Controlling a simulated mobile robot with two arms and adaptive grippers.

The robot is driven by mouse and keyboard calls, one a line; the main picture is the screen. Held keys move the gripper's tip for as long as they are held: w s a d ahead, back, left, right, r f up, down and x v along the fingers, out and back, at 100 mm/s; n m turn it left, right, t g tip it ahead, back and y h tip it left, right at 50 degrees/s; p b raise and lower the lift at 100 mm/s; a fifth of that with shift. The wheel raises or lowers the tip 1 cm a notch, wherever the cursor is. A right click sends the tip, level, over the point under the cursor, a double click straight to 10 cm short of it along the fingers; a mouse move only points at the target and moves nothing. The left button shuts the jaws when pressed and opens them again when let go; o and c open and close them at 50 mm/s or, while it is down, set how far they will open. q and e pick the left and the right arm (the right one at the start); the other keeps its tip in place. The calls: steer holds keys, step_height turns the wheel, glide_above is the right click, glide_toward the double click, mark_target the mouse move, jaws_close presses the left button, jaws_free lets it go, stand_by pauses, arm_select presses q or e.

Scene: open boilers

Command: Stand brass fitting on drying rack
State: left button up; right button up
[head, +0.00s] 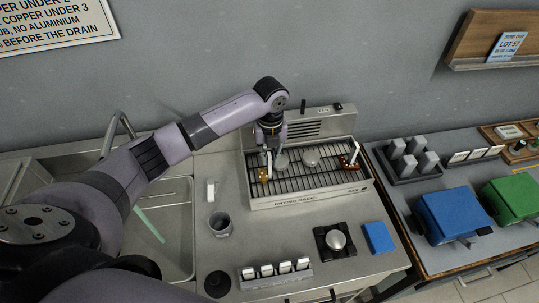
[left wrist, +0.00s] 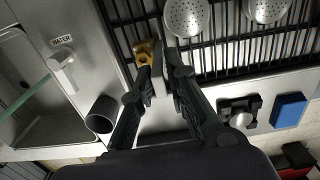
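The small yellow brass fitting (head: 264,176) is at the left end of the slatted drying rack (head: 300,200). In the left wrist view, the fitting (left wrist: 145,50) shows just past my left fingertip, over the rack's bars (left wrist: 119,36), partly hidden by the finger. My left gripper (head: 268,158) reaches down over this end of the rack. Whether the fitting touches a finger cannot be told. My right gripper is not in view.
Two perforated metal discs (left wrist: 187,16) lie on the rack right of the gripper. A dark cup (head: 220,223), a holder of white pieces (head: 275,272), a black stand (head: 335,241) and a blue block (head: 378,237) stand in front. The sink (head: 165,262) is left.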

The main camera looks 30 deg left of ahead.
arm_select(q)
steer(key=shift+o, duration=1.3)
steer(key=shift+r, duration=0.4)
step_height(320, 180, up, 12)
steer(key=b, duration=0.4)
steer(key=shift+f, duration=0.25)
steer(key=shift+d, duration=0.1)
